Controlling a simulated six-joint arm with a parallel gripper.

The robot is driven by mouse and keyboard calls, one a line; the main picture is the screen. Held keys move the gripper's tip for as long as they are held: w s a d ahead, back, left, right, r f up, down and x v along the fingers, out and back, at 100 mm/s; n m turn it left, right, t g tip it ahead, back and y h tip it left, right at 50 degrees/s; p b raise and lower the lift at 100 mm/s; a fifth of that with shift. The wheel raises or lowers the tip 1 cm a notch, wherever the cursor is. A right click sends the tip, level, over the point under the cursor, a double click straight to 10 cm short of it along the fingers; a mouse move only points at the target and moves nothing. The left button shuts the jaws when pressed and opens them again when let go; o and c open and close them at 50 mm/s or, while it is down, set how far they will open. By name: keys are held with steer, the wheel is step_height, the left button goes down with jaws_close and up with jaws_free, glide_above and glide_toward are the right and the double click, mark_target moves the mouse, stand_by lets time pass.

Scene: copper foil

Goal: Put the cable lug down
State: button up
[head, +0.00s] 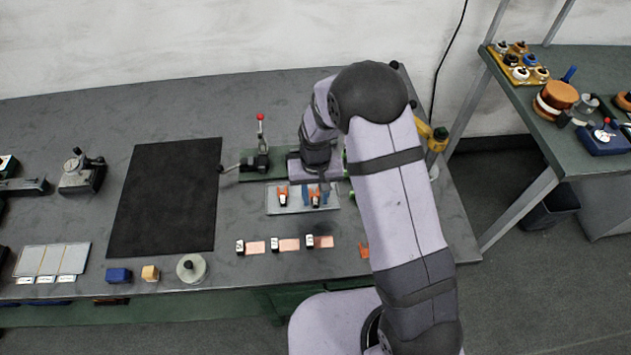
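My gripper (318,188) points down over the light grey tray (273,208) on the workbench, with the wrist just behind it. Small orange-copper and blue parts show at its fingertips. An orange piece (316,198), which looks like a cable lug, is at or between the fingertips. I cannot tell whether it is gripped or rests on the tray. A similar orange piece (283,193) with blue on it lies on the tray to the left, apart from the gripper. The finger gap is too small to make out.
A toggle press with a red knob (260,118) stands behind the tray. Several copper foil strips with labelled blocks (255,247) lie in front. A black mat (165,200) covers the bench to the left. An orange piece (364,251) is partly hidden by my arm.

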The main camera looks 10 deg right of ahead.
mark_target(316, 202)
step_height(316, 202, up, 12)
steer(key=b, duration=0.3)
steer(key=shift+f+b, duration=0.15)
steer(key=shift+b, duration=0.15)
steer(key=s+d, duration=0.4)
steer(key=s, duration=0.5)
steer(key=s+d, duration=0.5)
steer(key=s, duration=0.4)
steer(key=shift+s+d+f, duration=0.15)
steer(key=shift+d+f, duration=0.1)
steer(key=shift+f, duration=0.15)
